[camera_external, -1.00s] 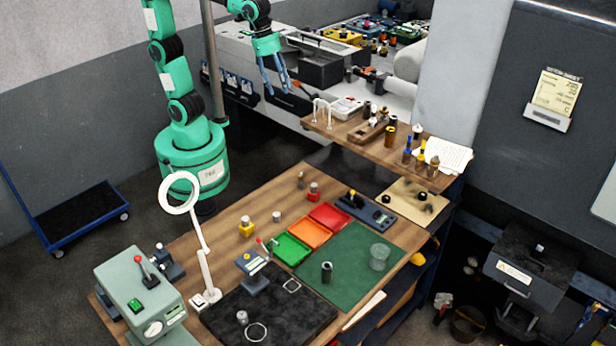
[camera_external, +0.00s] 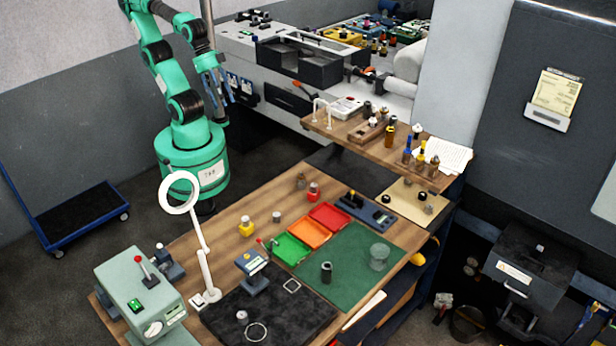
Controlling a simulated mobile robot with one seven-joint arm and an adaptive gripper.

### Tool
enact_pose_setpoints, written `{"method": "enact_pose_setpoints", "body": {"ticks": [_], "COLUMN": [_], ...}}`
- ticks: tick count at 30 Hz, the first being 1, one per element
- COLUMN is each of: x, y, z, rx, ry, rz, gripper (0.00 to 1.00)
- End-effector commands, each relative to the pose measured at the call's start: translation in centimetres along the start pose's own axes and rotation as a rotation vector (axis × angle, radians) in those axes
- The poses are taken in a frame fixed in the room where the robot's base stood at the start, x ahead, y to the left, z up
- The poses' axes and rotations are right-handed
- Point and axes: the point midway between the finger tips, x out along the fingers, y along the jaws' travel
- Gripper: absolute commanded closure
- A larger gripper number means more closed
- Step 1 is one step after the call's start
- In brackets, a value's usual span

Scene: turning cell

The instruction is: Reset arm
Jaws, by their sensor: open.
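My green arm stands behind the left far side of the wooden bench (camera_external: 232,222). Its upper links fold over at the top left and the wrist hangs down close to the column. My gripper (camera_external: 222,108) has blue-grey fingers pointing down, open, with nothing seen between them. It hangs in the air in front of the grey machine (camera_external: 262,50), apart from the bench and its objects.
The bench holds a ring lamp (camera_external: 180,192), a green control box (camera_external: 140,290), red (camera_external: 329,215), orange (camera_external: 310,234) and green (camera_external: 290,248) trays and a green mat (camera_external: 345,270). A wooden shelf (camera_external: 365,143) carries bottles. A blue cart (camera_external: 70,213) stands left.

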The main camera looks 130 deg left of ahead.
Motion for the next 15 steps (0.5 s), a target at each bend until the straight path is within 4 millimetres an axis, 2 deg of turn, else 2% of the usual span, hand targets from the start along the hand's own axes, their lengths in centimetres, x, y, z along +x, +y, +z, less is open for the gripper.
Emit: {"method": "enact_pose_setpoints", "body": {"ticks": [15], "x": [0.43], "y": [0.07], "z": [0.46], "rx": [0.002], "ry": [0.001], "rz": [0.001], "gripper": [0.52]}}
